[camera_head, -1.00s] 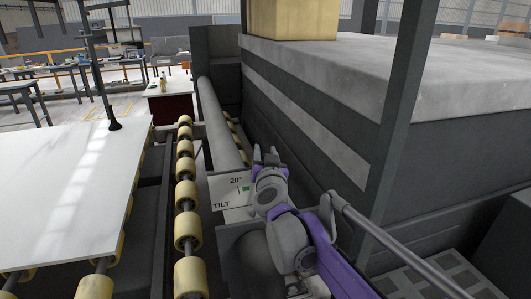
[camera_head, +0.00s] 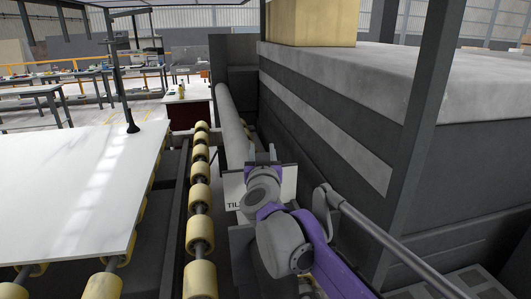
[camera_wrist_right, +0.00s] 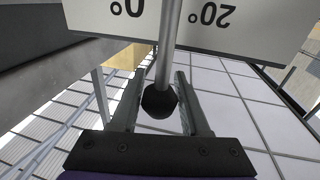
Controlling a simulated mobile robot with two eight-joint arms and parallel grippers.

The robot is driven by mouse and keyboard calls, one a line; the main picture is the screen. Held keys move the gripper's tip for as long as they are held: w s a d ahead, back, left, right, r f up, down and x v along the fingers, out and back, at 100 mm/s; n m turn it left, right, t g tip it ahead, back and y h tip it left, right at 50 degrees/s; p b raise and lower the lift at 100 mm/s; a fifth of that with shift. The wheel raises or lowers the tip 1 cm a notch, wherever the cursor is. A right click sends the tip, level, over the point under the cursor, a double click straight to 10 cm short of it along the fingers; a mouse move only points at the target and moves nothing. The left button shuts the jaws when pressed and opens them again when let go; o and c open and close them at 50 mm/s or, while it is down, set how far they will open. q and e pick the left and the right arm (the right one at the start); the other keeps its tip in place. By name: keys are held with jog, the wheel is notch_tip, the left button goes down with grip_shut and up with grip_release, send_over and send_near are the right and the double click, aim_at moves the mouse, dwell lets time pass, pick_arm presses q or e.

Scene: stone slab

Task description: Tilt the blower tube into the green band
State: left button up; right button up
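The blower tube (camera_head: 232,125) is a long grey cylinder running away from me beside the dark machine wall. A white scale plate (camera_head: 233,190) reading "TILT" sits at its near end, mostly hidden behind my right arm. In the right wrist view the plate (camera_wrist_right: 250,28) shows "0°" and "20°" upside down. No green band shows now. A metal rod (camera_wrist_right: 168,50) with a black knob (camera_wrist_right: 159,102) crosses in front of the plate. My right gripper (camera_wrist_right: 160,85) is open, with the knob between its fingers; contact is unclear. My left gripper is not in view.
Yellow rollers (camera_head: 200,195) run along the tube's left. A white slab (camera_head: 75,180) lies on rollers further left. The large dark machine with a grey stone top (camera_head: 400,80) and an upright post (camera_head: 420,120) stand close on the right.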

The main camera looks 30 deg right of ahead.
jog(key=o, duration=0.3)
jog(key=b+v, duration=0.1)
jog(key=v, duration=1)
jog(key=shift+w, duration=0.1)
